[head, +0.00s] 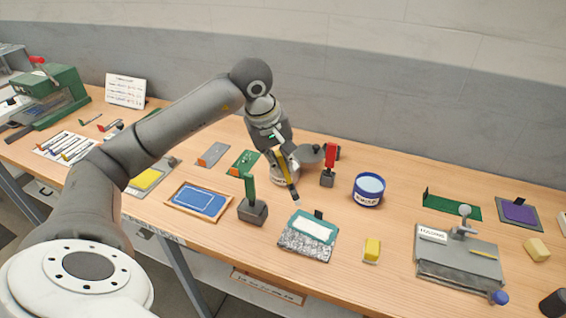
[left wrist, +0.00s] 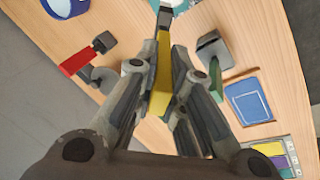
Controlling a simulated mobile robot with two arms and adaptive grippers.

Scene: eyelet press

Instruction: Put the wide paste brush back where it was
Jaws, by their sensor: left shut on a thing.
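My left gripper (head: 287,165) is shut on a slim yellow-handled brush (head: 293,188). The brush points down toward the bench, its pale tip just behind the teal-and-speckled board; I cannot tell whether the tip touches anything. In the left wrist view the yellow handle (left wrist: 162,65) runs between my fingers (left wrist: 160,82), with a grey-white end at the top. A blue paste pot (head: 369,190) stands to the right of the gripper. I cannot tell from its narrow outline whether the held brush is the wide one. My right gripper does not show.
A green-handled dark block (head: 252,208) stands close left of the brush, a red-handled one (head: 328,168) close right. The speckled board (head: 306,250) lies in front. A blue-topped tray (head: 200,216) and yellow block (head: 372,250) are nearby. A press (head: 55,90) stands far left.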

